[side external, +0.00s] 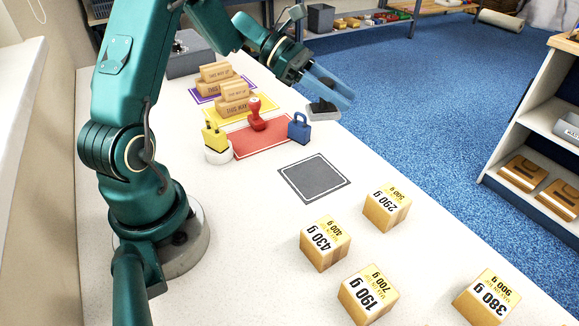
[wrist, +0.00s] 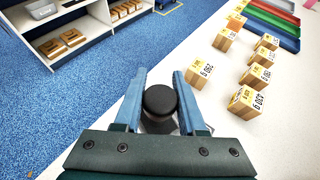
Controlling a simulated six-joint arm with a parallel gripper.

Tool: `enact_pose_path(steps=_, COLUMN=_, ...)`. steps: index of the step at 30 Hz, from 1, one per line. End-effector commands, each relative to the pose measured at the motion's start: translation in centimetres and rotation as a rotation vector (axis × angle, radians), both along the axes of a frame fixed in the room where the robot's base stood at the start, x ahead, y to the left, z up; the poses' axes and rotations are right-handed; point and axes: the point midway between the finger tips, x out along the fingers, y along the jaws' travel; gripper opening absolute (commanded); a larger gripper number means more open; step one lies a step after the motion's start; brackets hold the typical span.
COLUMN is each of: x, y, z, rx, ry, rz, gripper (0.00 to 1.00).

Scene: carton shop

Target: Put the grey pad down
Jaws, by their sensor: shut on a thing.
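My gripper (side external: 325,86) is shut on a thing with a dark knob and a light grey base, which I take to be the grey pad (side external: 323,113). It hangs below the blue fingers near the table's far edge; its height over the table is hard to tell. In the wrist view, the round black knob (wrist: 160,101) sits between the two blue fingers of my gripper (wrist: 160,76), and the fingers and knob hide most of the base.
A dark grey square mat (side external: 314,177) lies bare on the white table. Several labelled cartons (side external: 325,243) stand nearer.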

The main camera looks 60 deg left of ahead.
Motion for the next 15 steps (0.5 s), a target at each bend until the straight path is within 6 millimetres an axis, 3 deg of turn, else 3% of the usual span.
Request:
enact_pose_path(steps=3, x=0.9, y=-2.9, z=-1.7, rx=-0.004, ry=0.006, rz=-0.011, gripper=0.0)
enact_pose_path(steps=9, x=2.4, y=-6.7, z=-4.2, rx=-0.003, ry=0.006, rz=-0.01, gripper=0.0)
enact_pose_path(steps=15, x=3.3, y=-8.6, z=-5.5, rx=0.0, ry=0.001, rz=-0.006, gripper=0.0)
